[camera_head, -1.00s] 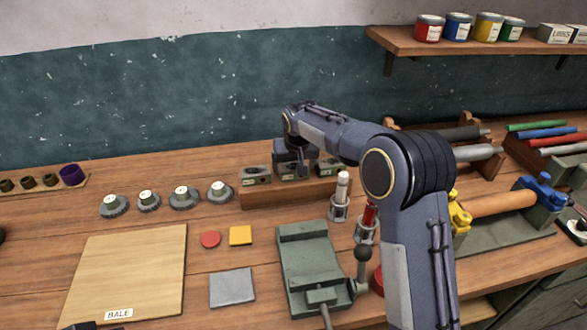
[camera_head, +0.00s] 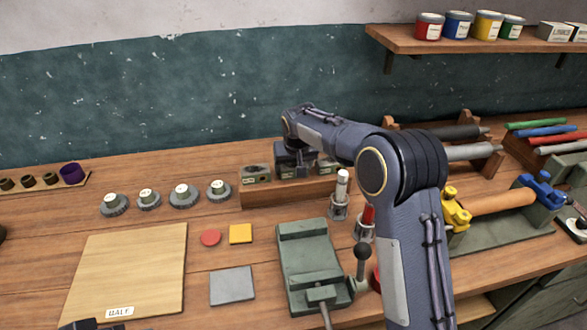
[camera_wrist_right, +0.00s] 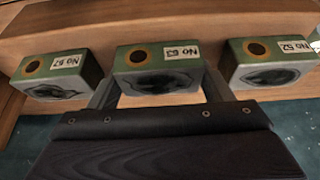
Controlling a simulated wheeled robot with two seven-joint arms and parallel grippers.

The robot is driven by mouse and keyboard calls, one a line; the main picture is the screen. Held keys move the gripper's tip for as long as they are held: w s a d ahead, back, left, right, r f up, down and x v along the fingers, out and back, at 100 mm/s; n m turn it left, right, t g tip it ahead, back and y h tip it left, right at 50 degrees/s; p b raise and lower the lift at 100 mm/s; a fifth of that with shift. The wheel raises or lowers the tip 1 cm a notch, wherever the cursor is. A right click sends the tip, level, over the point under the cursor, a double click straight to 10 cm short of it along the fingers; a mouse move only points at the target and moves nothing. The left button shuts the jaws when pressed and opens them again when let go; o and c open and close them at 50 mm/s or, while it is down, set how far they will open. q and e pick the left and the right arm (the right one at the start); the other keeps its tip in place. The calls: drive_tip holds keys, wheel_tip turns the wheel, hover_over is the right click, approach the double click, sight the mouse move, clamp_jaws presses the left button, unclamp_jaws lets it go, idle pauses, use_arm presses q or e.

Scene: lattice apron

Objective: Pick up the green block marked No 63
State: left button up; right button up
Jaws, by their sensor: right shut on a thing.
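The green block marked No 63 (camera_wrist_right: 160,66) is the middle one of three in the right wrist view, where its label reads upside down. My right gripper (camera_wrist_right: 160,82) is shut on it, one finger on each side. In the head view my right gripper (camera_head: 294,166) is at the wooden block rack (camera_head: 290,193) and largely hides this block. I cannot tell whether the block is clear of the rack. A dark part at the head view's bottom left edge looks like my left gripper (camera_head: 92,325); its jaws are not visible.
Similar green blocks No 67 (camera_wrist_right: 56,72) and No 52 (camera_wrist_right: 268,62) stand close on either side. In front of the rack are a white-topped piece in a holder (camera_head: 341,188) and a green vise (camera_head: 311,262).

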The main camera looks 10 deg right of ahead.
drive_tip(key=shift+r, duration=0.25)
